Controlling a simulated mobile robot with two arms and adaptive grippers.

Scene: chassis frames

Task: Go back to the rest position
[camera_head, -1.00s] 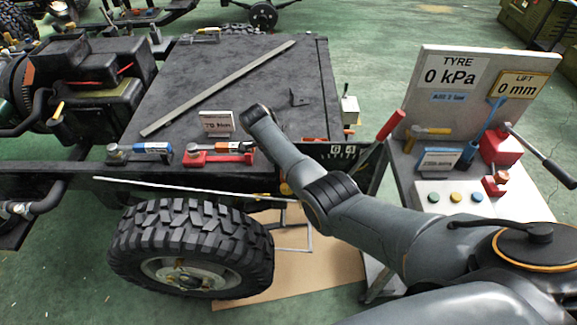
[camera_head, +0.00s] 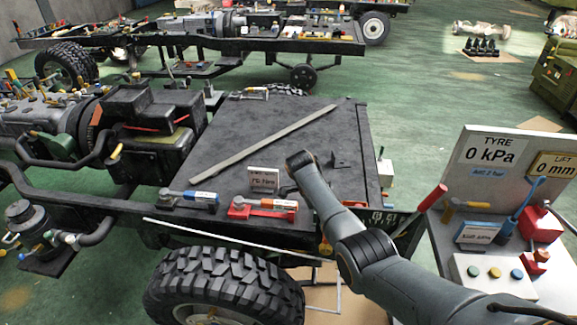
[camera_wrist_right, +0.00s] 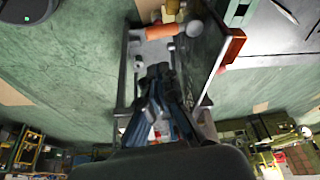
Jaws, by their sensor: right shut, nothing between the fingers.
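My right arm (camera_head: 365,250) comes in from the lower right in the head view. Its grey links reach up over the near right part of the black chassis deck (camera_head: 235,135). The right gripper cannot be made out clearly in the head view. In the right wrist view the dark right gripper (camera_wrist_right: 157,75) is shut with nothing between its fingers. It points toward a cart-like frame with an orange-handled tool (camera_wrist_right: 155,32) beyond the fingertips. My left gripper is in neither view.
A red tool (camera_head: 263,207), a blue tool (camera_head: 190,198) and a small placard (camera_head: 263,179) sit along the deck's near edge. A long grey bar (camera_head: 250,150) lies across the deck. A tyre (camera_head: 222,285) stands below. The gauge board (camera_head: 510,145) and its bench are at right.

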